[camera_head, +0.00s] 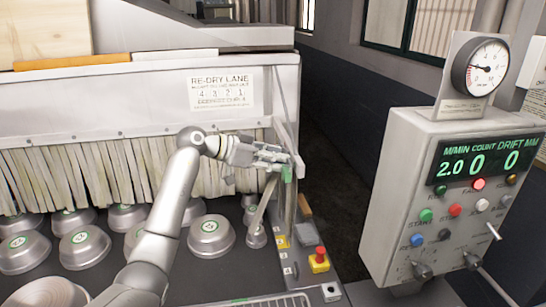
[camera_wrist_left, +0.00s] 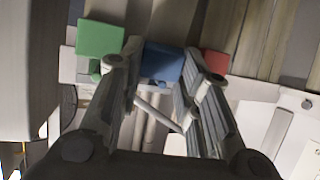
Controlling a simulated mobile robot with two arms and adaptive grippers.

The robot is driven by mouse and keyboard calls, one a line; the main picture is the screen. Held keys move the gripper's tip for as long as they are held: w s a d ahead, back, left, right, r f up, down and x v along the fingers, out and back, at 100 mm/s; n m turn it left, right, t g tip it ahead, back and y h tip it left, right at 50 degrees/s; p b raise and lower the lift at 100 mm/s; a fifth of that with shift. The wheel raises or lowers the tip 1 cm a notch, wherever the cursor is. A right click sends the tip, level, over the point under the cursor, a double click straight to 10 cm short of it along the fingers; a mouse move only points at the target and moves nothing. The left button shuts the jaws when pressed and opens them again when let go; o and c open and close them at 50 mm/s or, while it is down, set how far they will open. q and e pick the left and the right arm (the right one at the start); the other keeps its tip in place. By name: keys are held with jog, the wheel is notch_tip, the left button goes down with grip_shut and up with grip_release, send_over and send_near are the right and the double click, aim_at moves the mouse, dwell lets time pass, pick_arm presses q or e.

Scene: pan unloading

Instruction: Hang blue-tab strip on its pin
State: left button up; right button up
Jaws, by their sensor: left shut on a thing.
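My left gripper (camera_head: 284,160) is at the right end of the re-dry lane's front, in front of the hanging strip curtain. In the left wrist view its fingers (camera_wrist_left: 160,72) stand on either side of the blue tab (camera_wrist_left: 163,62) and are shut on the blue-tab strip. A green tab (camera_wrist_left: 100,38) is left of the blue one and a red tab (camera_wrist_left: 214,63) is right of it. In the head view a green tab (camera_head: 287,173) shows just below the fingertips; the blue tab is not clear there. I cannot make out the pin. My right gripper is not in view.
Several metal pans (camera_head: 211,236) stand on the dark surface below the curtain (camera_head: 95,172). A red stop button (camera_head: 320,254) on a yellow base is at the front right. A control box (camera_head: 455,200) with a gauge (camera_head: 487,67) stands to the right, across a gap.

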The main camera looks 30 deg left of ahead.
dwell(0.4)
pick_arm(q)
jog(key=o, duration=1.1)
jog(key=v, duration=1.2)
